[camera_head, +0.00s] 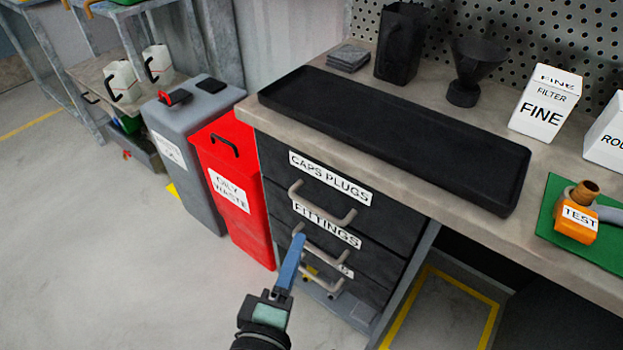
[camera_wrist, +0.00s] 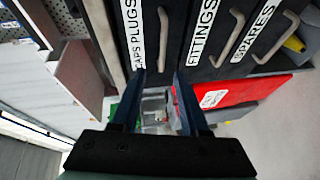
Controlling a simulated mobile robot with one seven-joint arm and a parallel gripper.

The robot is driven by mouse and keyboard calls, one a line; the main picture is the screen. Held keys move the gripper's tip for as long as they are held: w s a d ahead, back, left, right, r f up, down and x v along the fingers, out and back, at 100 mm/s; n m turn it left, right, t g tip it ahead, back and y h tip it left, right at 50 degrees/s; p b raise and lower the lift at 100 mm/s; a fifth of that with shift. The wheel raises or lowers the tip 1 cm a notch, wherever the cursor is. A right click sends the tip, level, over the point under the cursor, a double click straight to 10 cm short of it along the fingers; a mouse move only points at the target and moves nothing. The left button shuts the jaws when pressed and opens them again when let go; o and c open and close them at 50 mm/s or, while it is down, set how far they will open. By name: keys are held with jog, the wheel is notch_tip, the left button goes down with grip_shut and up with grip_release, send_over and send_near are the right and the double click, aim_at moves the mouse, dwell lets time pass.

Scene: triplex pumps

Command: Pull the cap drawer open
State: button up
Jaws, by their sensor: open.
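The cap drawer is the top dark drawer (camera_head: 318,190) of the unit under the bench, labelled CAPS PLUGS, and looks shut. Its grey bar handle (camera_head: 322,207) is below the label. In the wrist view the label (camera_wrist: 133,35) and the handle (camera_wrist: 163,40) appear turned sideways, just beyond the fingertips. My gripper (camera_head: 298,238) is in front of the drawer unit, its blue fingers seen nearly edge-on and covering part of the lower handles. In the wrist view my gripper (camera_wrist: 158,75) has its two fingers apart, with nothing held. Contact with the handle cannot be told.
The FITTINGS drawer (camera_head: 345,242) and a partly hidden SPARES drawer lie below, with similar handles. A red oily-waste bin (camera_head: 228,170) and a grey bin (camera_head: 190,140) stand left. A black tray (camera_head: 400,140) lies on the bench. Floor at lower left is clear.

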aim_at(312, 210)
jog(key=x, duration=0.4)
jog(key=b+x, duration=0.1)
jog(key=x, duration=0.3)
jog(key=b+x, duration=0.1)
jog(key=x, duration=0.3)
jog(key=shift+w+d+f, duration=0.1)
jog(key=shift+f, duration=0.2)
grip_shut()
dwell(1.1)
